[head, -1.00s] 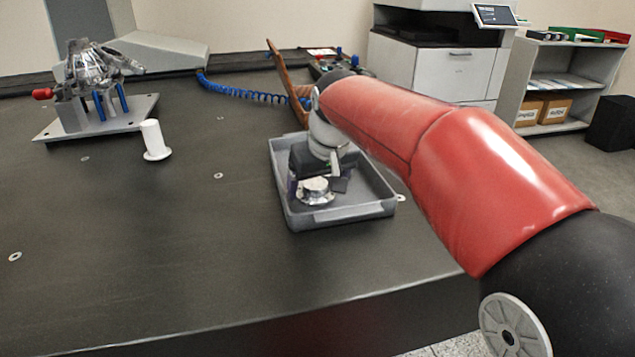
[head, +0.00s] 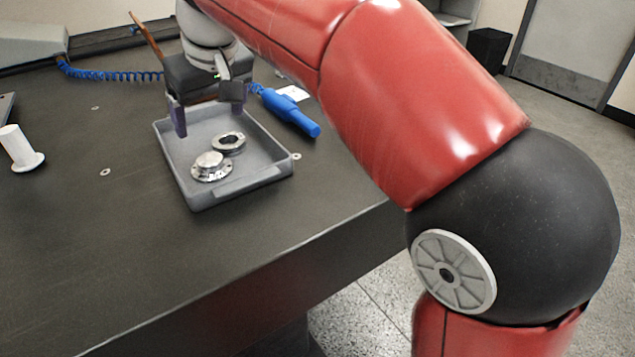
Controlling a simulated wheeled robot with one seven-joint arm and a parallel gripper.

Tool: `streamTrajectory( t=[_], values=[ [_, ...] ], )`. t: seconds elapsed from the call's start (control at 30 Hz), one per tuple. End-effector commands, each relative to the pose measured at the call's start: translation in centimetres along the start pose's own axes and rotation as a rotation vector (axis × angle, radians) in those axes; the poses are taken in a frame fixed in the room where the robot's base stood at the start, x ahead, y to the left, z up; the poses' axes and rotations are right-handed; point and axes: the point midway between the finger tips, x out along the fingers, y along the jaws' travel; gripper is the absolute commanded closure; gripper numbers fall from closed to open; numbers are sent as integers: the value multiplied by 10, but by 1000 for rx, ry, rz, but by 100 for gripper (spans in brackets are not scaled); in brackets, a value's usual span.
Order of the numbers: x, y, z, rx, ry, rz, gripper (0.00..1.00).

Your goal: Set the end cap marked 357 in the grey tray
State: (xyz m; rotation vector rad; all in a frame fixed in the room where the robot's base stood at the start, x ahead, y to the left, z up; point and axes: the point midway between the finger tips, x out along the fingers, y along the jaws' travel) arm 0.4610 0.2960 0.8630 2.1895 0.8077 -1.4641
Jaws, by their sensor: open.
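The grey tray (head: 240,190) stands on the dark table. Two round metal parts lie in it: a flanged cap with a raised hub (head: 211,168) nearer the front, and a flanged part with a dark bore (head: 229,142) just behind it. They are close together or touching; I cannot tell which. No number is readable on either, so I cannot tell which is the 357 end cap. My gripper (head: 207,118) is open and empty, above the back left part of the tray, apart from both parts.
A blue handheld tool (head: 291,112) on a coiled blue hose (head: 110,74) lies right of the tray, by a white card (head: 293,93). A white flanged cylinder (head: 18,147) stands at the left. The table between it and the tray is clear.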

Motion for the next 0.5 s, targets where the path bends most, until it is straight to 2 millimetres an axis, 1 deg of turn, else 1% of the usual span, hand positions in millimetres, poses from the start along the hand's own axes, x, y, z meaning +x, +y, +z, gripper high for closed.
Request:
streamTrajectory(
  t=[0.1, 0.17, 0.27, 0.37, 0.4, 0.47, 0.5],
  values=[
    [0, 2, 1, 3, 1, 1, 20],
    [-3, 8, 7, 18, 4, 7, 20],
    [-11, 33, 34, 77, 13, 28, 20],
    [-20, 67, 86, 177, 28, 68, 20],
    [-22, 79, 112, 223, 36, 87, 20],
    [-23, 95, 154, 296, 48, 119, 20],
    [-22, 102, 182, 341, 56, 141, 20]
  ],
)
